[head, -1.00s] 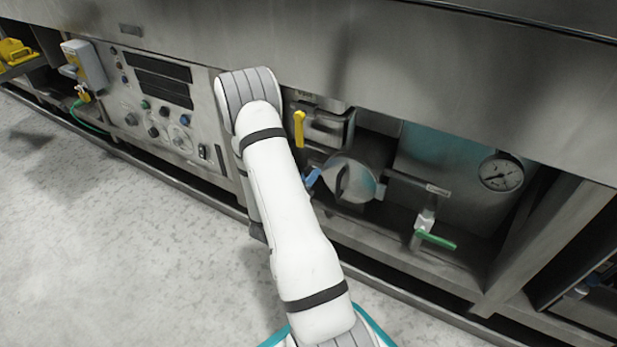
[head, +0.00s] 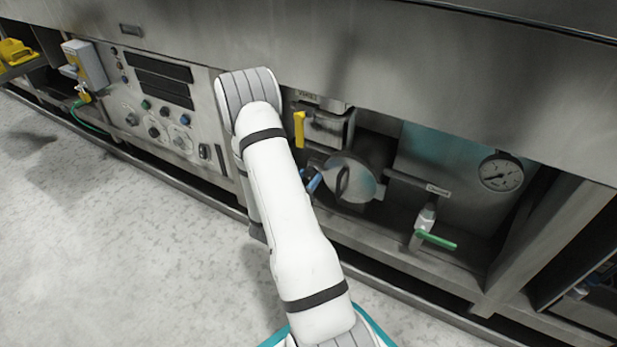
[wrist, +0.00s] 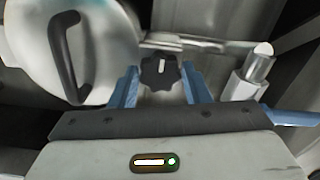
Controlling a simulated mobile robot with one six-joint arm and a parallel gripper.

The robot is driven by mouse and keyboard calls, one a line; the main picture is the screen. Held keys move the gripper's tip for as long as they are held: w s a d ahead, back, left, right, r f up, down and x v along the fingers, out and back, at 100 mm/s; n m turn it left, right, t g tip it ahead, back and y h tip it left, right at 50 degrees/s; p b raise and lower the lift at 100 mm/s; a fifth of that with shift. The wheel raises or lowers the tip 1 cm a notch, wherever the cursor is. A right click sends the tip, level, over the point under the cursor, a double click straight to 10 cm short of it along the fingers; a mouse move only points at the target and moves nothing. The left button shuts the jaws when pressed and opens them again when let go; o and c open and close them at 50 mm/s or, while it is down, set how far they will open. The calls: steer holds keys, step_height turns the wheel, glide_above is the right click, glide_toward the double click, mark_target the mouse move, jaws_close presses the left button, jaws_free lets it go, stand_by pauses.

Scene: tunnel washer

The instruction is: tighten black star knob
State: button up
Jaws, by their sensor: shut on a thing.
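The black star knob (wrist: 158,75) shows in the wrist view, with a white mark on its face pointing nearly straight up in the picture. My gripper (wrist: 160,69) has one blue finger on each side of it and is shut on it. In the head view the blue fingers of my gripper (head: 312,181) show just left of the round hatch, partly behind my arm. The knob cannot be made out there.
Beside the knob is the round metal hatch (head: 354,180) with a black handle (wrist: 65,55). A yellow lever (head: 299,129) hangs above. A green-handled valve (head: 436,240) and a pressure gauge (head: 501,173) are to the right. The control panel (head: 160,115) stands left.

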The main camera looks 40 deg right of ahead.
steer(key=shift+w+a+f, duration=0.15)
steer(key=shift+f, duration=0.05)
steer(key=o, duration=1)
steer(key=shift+c, duration=0.2)
